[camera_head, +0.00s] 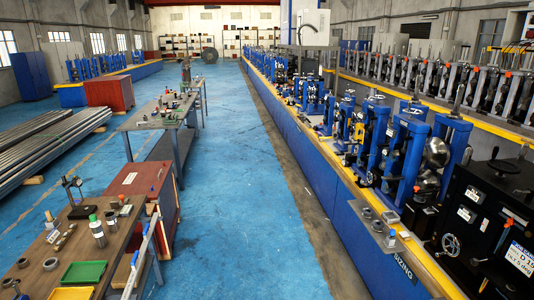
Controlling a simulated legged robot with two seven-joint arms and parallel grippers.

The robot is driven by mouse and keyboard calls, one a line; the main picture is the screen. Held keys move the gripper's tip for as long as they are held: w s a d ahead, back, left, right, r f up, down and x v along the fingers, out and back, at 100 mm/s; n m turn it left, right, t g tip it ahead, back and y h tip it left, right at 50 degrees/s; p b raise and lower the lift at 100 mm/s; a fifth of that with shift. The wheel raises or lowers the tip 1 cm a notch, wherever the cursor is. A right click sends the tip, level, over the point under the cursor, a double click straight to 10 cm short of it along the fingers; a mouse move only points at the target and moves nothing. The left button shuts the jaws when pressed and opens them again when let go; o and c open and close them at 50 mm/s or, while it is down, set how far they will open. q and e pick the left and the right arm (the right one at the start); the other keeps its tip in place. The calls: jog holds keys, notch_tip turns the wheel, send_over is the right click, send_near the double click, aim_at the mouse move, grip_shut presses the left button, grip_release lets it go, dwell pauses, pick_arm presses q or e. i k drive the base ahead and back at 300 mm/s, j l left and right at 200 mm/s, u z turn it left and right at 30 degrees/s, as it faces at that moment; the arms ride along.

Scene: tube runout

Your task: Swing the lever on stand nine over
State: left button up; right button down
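A long blue machine bed (292,140) with a yellow edge runs along the right of the aisle and carries a row of blue roller stands. The nearest blue stands (403,150) hold shiny metal rolls (437,152). I cannot read a number nine on any stand, and no lever can be told apart clearly at this size. A dark cabinet (475,215) with a handwheel (451,244) stands at the near right. Neither of my grippers is in view.
A wooden-topped bench (75,250) with trays, a bottle and metal rings stands at the near left. A grey table (160,122) stands beyond it. Metal tubes (45,140) lie stacked at left. The blue floor aisle (235,190) is clear.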

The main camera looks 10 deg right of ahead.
aim_at(406, 139)
jog(key=i+z, duration=0.15)
jog(key=i, duration=0.4)
jog(key=i+j+z, duration=0.15)
jog(key=i, duration=0.45)
jog(key=i+j+z, duration=0.15)
jog(key=i, duration=0.4)
jog(key=i+j+z, duration=0.2)
jog(key=i, duration=0.35)
jog(key=i+z, duration=0.45)
jog(key=i+j+z, duration=0.25)
jog(key=z, duration=0.15)
jog(key=i+j+z, duration=0.75)
jog(key=z, duration=0.15)
jog(key=j, duration=0.1)
